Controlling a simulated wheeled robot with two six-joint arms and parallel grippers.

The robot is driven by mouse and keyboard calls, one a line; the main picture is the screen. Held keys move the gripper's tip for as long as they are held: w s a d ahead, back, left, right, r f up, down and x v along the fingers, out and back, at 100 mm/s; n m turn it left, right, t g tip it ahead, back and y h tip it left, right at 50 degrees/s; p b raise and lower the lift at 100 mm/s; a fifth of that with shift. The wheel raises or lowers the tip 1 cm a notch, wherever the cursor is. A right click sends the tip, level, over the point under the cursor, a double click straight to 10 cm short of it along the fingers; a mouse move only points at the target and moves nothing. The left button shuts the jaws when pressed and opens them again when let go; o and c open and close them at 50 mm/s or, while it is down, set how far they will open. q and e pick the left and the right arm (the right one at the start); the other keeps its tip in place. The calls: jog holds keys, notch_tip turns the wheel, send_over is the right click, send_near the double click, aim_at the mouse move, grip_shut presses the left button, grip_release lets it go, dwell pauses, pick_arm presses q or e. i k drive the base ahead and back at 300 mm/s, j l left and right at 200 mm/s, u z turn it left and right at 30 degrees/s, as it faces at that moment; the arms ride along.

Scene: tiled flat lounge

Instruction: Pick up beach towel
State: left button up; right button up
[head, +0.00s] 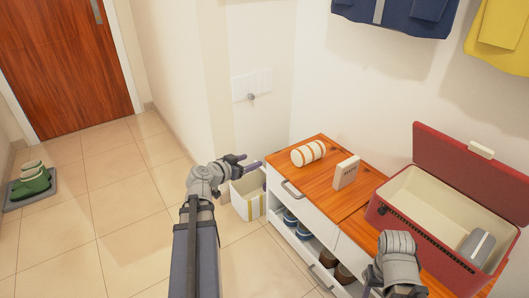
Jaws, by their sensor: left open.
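The beach towel (308,153) appears to be the white roll with orange stripes lying on the wooden top of the white cabinet, near its far left end. My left gripper (248,166) is open and empty, left of the towel and apart from it, over a pale bin. My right gripper (385,284) is low in the view in front of the cooler; its fingers are mostly hidden, so its opening does not show.
A small white box (345,173) stands right of the towel. An open red cooler (412,226) holds a grey item (476,247). The cabinet (345,206) has shoes on its shelves. A striped bin (241,206) stands beside it. Floor at left is mostly clear.

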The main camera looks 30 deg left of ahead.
aim_at(302, 155)
jog(key=u, duration=0.7)
jog(key=i+j+z, duration=0.15)
jog(key=z, duration=0.15)
jog(key=i+j+z, duration=0.1)
jog(key=j+z, duration=0.45)
jog(key=i+j, duration=0.05)
jog(key=j, duration=0.05)
